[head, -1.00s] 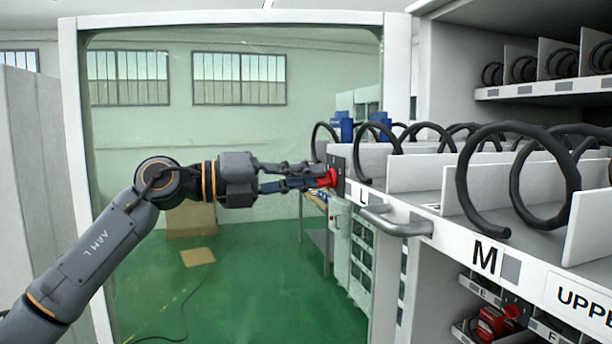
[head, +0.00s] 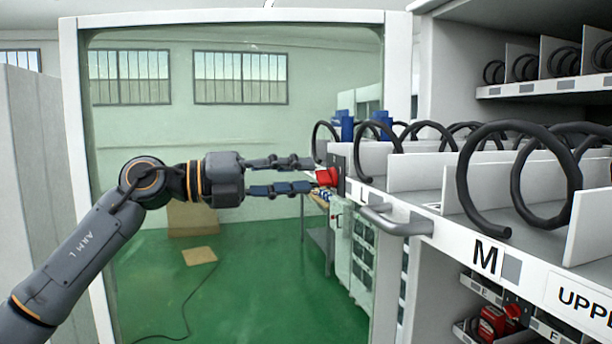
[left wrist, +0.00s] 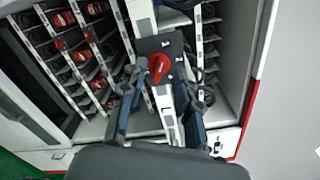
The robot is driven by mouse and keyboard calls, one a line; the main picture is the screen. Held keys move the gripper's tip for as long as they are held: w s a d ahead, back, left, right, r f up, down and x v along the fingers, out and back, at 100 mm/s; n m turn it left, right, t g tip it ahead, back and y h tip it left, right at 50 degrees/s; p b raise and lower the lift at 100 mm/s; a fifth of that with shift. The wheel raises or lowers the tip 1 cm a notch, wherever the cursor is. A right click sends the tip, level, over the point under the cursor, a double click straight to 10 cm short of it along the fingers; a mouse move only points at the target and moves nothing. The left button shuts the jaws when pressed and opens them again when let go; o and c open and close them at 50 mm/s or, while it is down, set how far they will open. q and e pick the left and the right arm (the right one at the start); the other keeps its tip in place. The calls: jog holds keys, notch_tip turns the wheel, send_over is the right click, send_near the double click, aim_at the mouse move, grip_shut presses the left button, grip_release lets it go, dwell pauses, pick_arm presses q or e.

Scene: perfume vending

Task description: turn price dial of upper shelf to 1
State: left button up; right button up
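The red price dial (head: 328,177) sits on a dark plate (head: 337,165) at the left end of the shelf front. In the left wrist view the red dial (left wrist: 158,67) lies ahead, between my finger lines. White marks surround it, but I cannot read its setting. My left gripper (head: 312,175) is open and empty, its fingers one above the other just left of the dial in the head view. The fingers also show in the left wrist view (left wrist: 157,84), spread apart. The upper shelf label (head: 584,300) is cut off at the right. My right gripper is in no view.
A grey handle (head: 396,220) juts from the shelf front right of the dial. Black spiral coils (head: 512,180) and white dividers fill the shelf. A glass panel stands behind my arm. Lower shelves hold red items (head: 494,322).

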pick_arm(q)
jog(key=v, duration=1)
jog(key=shift+a+r, duration=0.1)
